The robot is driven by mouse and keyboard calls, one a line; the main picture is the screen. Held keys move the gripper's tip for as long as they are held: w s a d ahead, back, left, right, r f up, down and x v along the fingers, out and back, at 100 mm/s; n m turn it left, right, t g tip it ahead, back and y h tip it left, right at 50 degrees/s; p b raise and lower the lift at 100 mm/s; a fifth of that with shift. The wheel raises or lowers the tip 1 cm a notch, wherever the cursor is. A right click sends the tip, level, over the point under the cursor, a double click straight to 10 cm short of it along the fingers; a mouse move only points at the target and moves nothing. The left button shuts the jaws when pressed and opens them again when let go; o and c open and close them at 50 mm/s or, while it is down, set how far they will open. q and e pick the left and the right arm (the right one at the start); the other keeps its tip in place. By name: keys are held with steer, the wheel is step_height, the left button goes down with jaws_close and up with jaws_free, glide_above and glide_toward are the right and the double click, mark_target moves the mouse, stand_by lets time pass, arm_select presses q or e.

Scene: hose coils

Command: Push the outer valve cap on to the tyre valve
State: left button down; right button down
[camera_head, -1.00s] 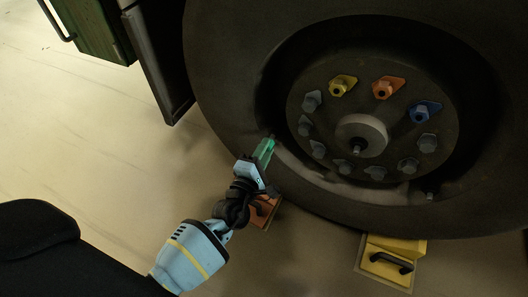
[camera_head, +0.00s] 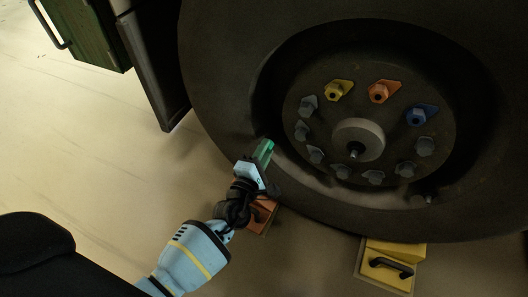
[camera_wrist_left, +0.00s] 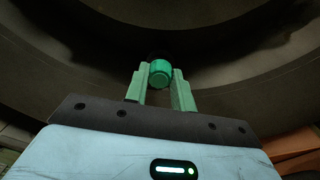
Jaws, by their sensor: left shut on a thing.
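The green cap (camera_wrist_left: 160,73) is gripped between the fingertips of my left gripper (camera_wrist_left: 160,78) in the left wrist view. Its round end faces the dark wheel. In the head view my left gripper (camera_head: 263,151) is at the lower left of the wheel rim, its green fingers pointing up towards it. I cannot tell whether the cap touches anything. A short dark stub (camera_head: 430,196) at the rim's lower right looks like a valve, well apart from my gripper. No valve shows clearly in front of the cap. My right gripper is not in view.
The big tyre (camera_head: 225,75) fills the upper right. Its hub carries grey nuts and yellow, orange and blue pointers (camera_head: 421,114). An orange block (camera_head: 258,217) is just beneath my left gripper. A yellow chock (camera_head: 385,265) sits lower right. The floor at left is clear.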

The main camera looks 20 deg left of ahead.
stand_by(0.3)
arm_select(q)
steer(key=c, duration=1.3)
jaws_free()
steer(key=shift+o, duration=1)
steer(key=shift+o, duration=1.4)
steer(key=shift+s, duration=0.4)
